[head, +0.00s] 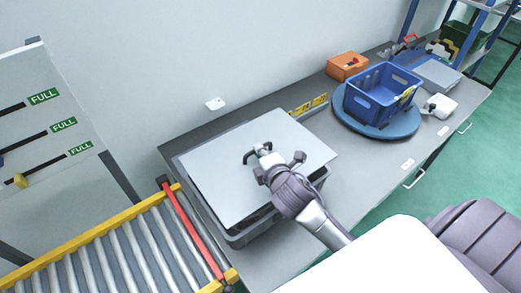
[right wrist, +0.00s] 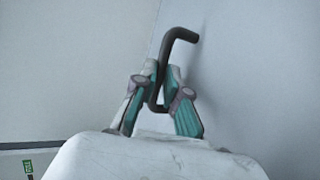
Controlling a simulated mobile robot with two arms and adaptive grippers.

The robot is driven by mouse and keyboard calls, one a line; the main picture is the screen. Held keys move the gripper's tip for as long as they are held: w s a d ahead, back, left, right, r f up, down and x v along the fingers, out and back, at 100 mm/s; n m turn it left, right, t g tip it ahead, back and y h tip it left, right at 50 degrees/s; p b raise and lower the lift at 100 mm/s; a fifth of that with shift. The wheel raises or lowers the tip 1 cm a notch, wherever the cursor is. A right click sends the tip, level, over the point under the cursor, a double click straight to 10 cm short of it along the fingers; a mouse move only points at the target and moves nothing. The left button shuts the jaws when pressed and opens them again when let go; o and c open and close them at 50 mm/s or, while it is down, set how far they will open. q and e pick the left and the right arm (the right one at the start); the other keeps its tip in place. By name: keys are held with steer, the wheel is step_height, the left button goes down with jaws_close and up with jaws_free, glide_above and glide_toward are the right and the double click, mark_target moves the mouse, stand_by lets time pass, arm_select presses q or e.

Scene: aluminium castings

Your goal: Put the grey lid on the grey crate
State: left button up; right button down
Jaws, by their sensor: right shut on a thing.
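The grey lid (head: 222,178) is a flat light-grey panel with a dark bent handle (head: 249,157). It lies over the grey crate (head: 240,238) at the left of the bench and looks turned and a little tilted relative to it. The crate's rim and dark inside show along the front edge. My right gripper (head: 263,152) is shut on the handle. In the right wrist view the handle (right wrist: 180,35) rises between the fingers (right wrist: 163,95). Whether the lid touches the crate's rim all round is hidden. My left gripper is not in view.
A blue basket (head: 381,93) stands on a round blue turntable (head: 345,124) to the right. An orange box (head: 347,66) and a white device (head: 440,105) are near it. A roller conveyor (head: 120,250) with a red bar (head: 192,230) adjoins the bench at left.

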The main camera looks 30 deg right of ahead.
steer(key=shift+f+b, duration=1.45)
steer(key=shift+f, duration=1)
steer(key=shift+p, duration=0.9)
steer(key=shift+f+b, duration=0.75)
steer(key=shift+f, duration=0.3)
steer(key=c, duration=1.1)
jaws_free()
steer(key=shift+c, duration=0.2)
steer(key=shift+s, duration=0.1)
steer(key=v, duration=1.2)
steer(key=shift+f, duration=0.1)
